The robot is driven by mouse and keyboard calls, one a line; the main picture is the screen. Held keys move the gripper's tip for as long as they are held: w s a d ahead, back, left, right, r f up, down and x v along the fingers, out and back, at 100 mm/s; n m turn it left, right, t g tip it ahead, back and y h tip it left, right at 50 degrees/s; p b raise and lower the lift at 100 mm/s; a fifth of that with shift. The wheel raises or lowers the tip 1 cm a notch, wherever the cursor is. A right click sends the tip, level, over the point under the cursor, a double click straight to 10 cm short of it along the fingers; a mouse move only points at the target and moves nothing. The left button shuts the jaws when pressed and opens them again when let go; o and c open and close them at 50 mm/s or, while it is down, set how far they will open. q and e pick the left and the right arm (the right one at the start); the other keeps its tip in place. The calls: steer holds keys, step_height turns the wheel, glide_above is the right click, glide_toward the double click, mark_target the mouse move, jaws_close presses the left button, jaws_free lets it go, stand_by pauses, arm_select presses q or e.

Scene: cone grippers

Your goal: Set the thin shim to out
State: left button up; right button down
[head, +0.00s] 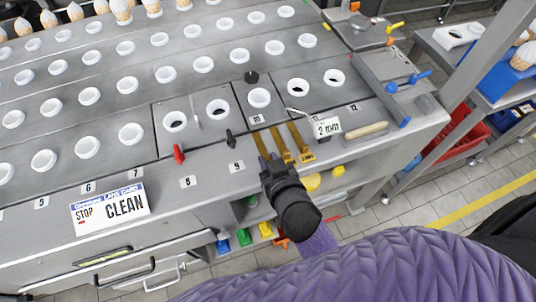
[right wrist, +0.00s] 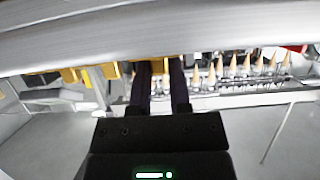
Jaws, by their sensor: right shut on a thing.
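Three brass shim strips lie side by side in the front edge of the grey table. They are the left strip (head: 260,144), the middle strip (head: 280,144) and the right strip (head: 297,139). I cannot surely tell which is the thin one. My right gripper (head: 271,162) is at the front end of the left strip and is shut on a brass tab, which shows between the fingers in the right wrist view (right wrist: 160,66). The fingers hide the tab's end. A white card (head: 326,127) reading "2" and a blurred unit stands right of the strips. My left gripper is not in view.
A red lever (head: 179,153) and a black lever (head: 230,138) stand left of the strips. A wooden-handled tool (head: 366,132) lies to the right. A "STOP CLEAN" card (head: 110,207) is on the front left. Rows of white cups fill the table behind.

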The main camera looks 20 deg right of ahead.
steer(key=shift+s+f, duration=0.1)
steer(key=c, duration=0.6)
jaws_free()
steer(key=shift+o, duration=0.2)
steer(key=p+v, duration=0.1)
steer(key=v, duration=0.9)
steer(key=shift+p, duration=0.3)
